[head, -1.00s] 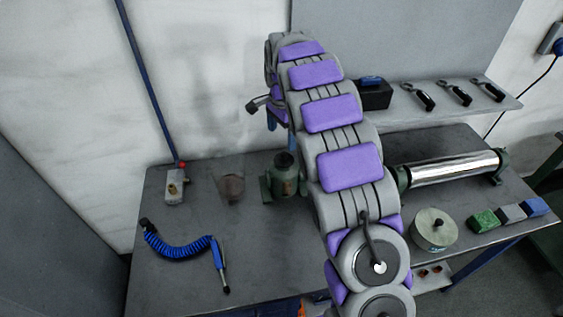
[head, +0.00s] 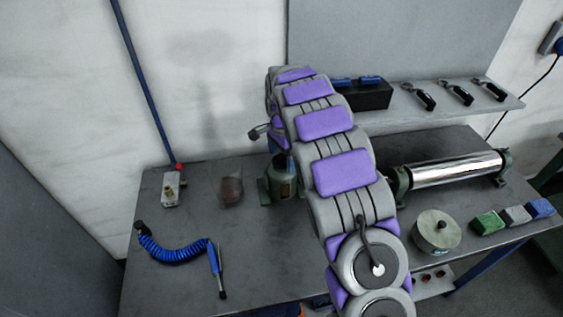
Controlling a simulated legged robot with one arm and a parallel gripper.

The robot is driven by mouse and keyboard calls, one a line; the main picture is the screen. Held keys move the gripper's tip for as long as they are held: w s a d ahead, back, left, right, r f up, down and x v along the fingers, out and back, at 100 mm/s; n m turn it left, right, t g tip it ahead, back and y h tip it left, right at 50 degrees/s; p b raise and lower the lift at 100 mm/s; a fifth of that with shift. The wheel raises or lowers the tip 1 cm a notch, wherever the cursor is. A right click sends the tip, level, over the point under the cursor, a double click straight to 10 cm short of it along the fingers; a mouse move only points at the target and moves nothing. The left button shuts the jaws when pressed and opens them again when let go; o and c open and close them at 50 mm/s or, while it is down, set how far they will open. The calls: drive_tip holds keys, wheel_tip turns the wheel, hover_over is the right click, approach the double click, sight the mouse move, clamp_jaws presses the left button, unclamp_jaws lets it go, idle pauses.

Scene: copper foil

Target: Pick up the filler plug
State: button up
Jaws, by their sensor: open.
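My arm reaches up and away over the bench. My gripper (head: 268,138) is at its far end, partly hidden behind my own arm links, with a dark finger sticking out to the left. It is open and hangs over a small green pot-like housing (head: 279,182) on the bench. The top of this housing is largely covered by my gripper and arm. I cannot clearly make out the filler plug; a dark cap showed on top of the housing earlier. I cannot tell whether the fingers touch it.
On the bench (head: 160,285) are a brownish see-through vessel (head: 230,190), a small valve block (head: 172,190), a blue coiled hose (head: 170,253), a steel roller (head: 450,169), a round lidded tin (head: 436,232) and coloured blocks (head: 488,222). A shelf behind holds a black box (head: 365,96) and several hand tools.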

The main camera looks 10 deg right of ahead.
drive_tip(key=shift+c, duration=0.2)
drive_tip(key=shift+d, duration=0.1)
drive_tip(key=shift+c, duration=0.7)
drive_tip(key=shift+a, duration=0.2)
drive_tip(key=c, duration=0.9)
drive_tip(key=shift+r, duration=0.1)
drive_tip(key=shift+r, duration=0.1)
